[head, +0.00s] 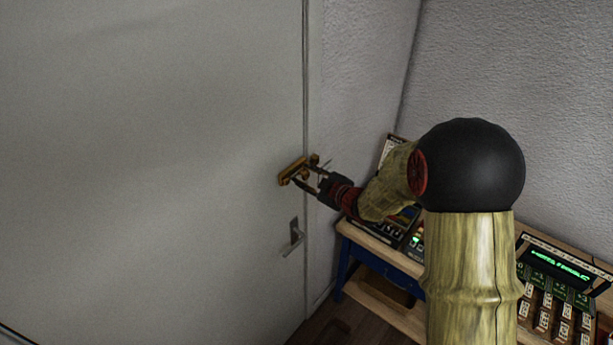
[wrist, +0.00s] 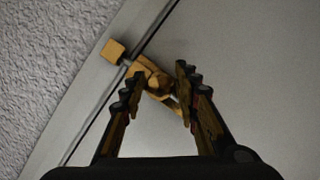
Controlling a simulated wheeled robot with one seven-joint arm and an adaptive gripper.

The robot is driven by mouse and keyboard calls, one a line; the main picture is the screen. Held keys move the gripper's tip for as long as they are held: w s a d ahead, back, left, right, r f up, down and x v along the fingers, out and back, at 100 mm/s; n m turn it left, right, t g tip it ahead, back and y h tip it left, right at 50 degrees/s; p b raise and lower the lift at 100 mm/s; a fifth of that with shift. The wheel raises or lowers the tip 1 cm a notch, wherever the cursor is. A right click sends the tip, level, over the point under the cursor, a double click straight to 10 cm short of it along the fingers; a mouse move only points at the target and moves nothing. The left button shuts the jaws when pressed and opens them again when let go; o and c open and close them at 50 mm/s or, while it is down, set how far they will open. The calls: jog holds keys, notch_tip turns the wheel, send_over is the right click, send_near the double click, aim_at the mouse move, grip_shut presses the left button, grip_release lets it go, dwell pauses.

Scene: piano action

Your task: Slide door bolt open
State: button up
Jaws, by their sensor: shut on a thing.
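The brass door bolt (head: 292,171) is mounted on the grey door (head: 200,120) near its right edge, at the gap to the frame. In the wrist view the bolt (wrist: 148,74) shows its orange-gold body and rod, with a square brass keeper (wrist: 113,51) on the frame side of the gap. My gripper (head: 306,176) is at the bolt, and its dark ridged fingers (wrist: 159,82) stand either side of a part of the bolt. It is shut on the bolt. The fingers partly hide the held part, and I cannot tell how far the rod reaches into the keeper.
A lever handle (head: 293,238) sits on the door below the bolt. A wooden table (head: 385,262) with blue legs and boxed devices stands at the right against the wall. A device with a green display (head: 560,265) is at the far right.

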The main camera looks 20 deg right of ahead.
aim_at(294, 176)
jog(key=shift+r, duration=0.2)
grip_shut()
jog(key=shift+w+r, duration=0.1)
jog(key=s+a+b, duration=0.1)
jog(key=a+b, duration=0.1)
jog(key=shift+s+a+r, duration=0.15)
jog(key=shift+s+a, duration=0.25)
jog(key=shift+o, duration=1.2)
grip_release()
jog(key=o, duration=0.3)
jog(key=shift+a, duration=0.15)
jog(key=shift+o, duration=0.2)
